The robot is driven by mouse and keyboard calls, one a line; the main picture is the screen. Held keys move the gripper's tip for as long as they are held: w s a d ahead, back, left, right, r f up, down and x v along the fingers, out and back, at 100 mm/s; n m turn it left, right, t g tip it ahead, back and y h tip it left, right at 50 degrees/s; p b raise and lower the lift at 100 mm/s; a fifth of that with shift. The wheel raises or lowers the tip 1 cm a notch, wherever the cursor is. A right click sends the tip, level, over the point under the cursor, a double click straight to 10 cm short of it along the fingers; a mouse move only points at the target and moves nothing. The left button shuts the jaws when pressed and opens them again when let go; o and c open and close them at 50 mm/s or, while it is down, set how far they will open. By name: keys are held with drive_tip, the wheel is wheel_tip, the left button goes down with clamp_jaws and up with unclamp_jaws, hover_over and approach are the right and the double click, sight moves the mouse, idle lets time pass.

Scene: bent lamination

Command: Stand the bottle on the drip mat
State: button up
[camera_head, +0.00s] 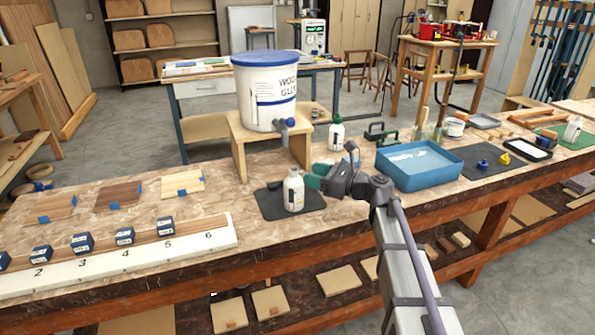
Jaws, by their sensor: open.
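A white bottle (293,191) stands upright on a dark grey mat (270,205), which looks like the drip mat. The mat lies on the bench in front of the glue tub's stand. My gripper (317,177), with green fingertips, is just right of the bottle and points left towards it. It is open and holds nothing. A small gap seems to separate the fingertips from the bottle. A second white bottle with a green cap (336,135) stands farther back, right of the stand. Another white bottle (572,130) is at the far right.
A white glue tub (265,95) with a blue lid and tap sits on a wooden stand (240,150) behind the mat. A blue tray (420,178) stands to the right. Wood samples (118,194) and a numbered white strip (205,243) lie to the left.

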drive_tip(key=s+d+f+n+g+h, duration=0.2)
drive_tip(key=s+d+f+n+h, duration=0.3)
drive_tip(key=s+n, duration=0.2)
drive_tip(key=s+d+f+n+g+h, duration=0.2)
drive_tip(key=s+d+f+n+h, duration=0.3)
drive_tip(key=s+n, duration=0.3)
drive_tip(key=s+d+f+n+g+h, duration=0.2)
drive_tip(key=s+d+f+n+h, duration=0.3)
drive_tip(key=s, duration=0.5)
wheel_tip(320, 180, down, 2)
drive_tip(key=shift+s+f+n+g+h, duration=0.1)
drive_tip(key=shift+s+n+g+h, duration=0.3)
drive_tip(key=shift+n+h, duration=0.6)
wheel_tip(320, 180, up, 15)
drive_tip(key=p, duration=1.4)
drive_tip(key=shift+f+p, duration=0.2)
drive_tip(key=shift+p, duration=0.1)
drive_tip(key=shift+d, duration=0.1)
